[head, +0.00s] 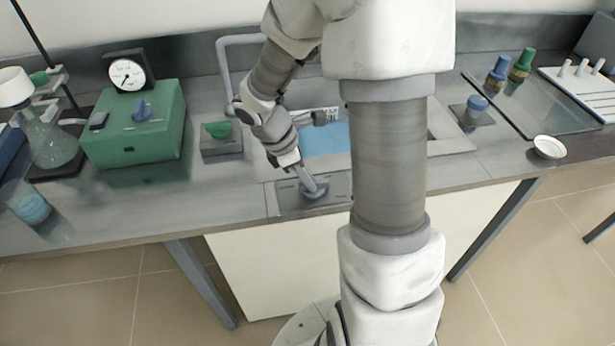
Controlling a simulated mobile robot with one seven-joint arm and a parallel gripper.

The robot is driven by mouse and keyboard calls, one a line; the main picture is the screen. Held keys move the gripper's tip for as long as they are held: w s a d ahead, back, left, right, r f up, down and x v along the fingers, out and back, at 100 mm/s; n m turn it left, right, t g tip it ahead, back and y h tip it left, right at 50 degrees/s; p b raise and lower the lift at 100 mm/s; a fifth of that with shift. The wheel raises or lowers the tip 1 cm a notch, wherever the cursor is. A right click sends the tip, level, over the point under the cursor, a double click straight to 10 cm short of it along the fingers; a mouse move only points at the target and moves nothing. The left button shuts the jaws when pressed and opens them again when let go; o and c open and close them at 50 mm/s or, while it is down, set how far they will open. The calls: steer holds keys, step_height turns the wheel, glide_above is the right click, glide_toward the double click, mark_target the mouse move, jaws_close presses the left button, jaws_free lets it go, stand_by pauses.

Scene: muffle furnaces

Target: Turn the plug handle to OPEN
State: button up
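A grey handle with a round base (315,191), which looks like the plug handle, sits on a flat metal panel (287,198) at the front edge of the counter, before the sink. My gripper (299,168) points down at the handle from the upper left. Its tip is at or very close to the handle's upper end. I cannot tell whether it touches or grips it. The fingers are too small and partly hidden to show how far they are apart. Any OPEN marking on the panel is not readable.
A green box (135,128) with a blue knob and dial gauge (128,74) stands left. A grey block with a green knob (218,130) is nearer. The sink holds a blue surface (325,139), with a grey faucet (224,62) behind. A white dish (548,147) sits right.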

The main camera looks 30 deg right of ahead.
jaws_close()
steer(key=m, duration=0.1)
steer(key=m+g+p, duration=0.1)
steer(key=m+p, duration=0.1)
steer(key=m, duration=0.1)
steer(key=shift+w+d+r+g, duration=0.1)
steer(key=shift+w+g, duration=0.15)
steer(key=shift+g, duration=0.05)
steer(key=m+y+p, duration=0.1)
steer(key=m, duration=0.1)
steer(key=m+g, duration=0.1)
steer(key=m, duration=0.1)
steer(key=shift+w+d+y+p, duration=0.15)
steer(key=shift+d+y+p, duration=0.05)
steer(key=shift+y+p, duration=0.2)
steer(key=m, duration=0.1)
steer(key=m+y+p, duration=0.1)
steer(key=m, duration=0.3)
steer(key=shift+w+d+g+y, duration=0.1)
steer(key=shift+d+g+y, duration=0.2)
steer(key=shift+y, duration=0.1)
steer(key=m, duration=0.1)
steer(key=m+y+p, duration=0.1)
steer(key=m, duration=0.2)
steer(key=shift+d+m+y, duration=0.25)
steer(key=shift+m+y, duration=0.15)
steer(key=o, duration=0.6)
jaws_free()
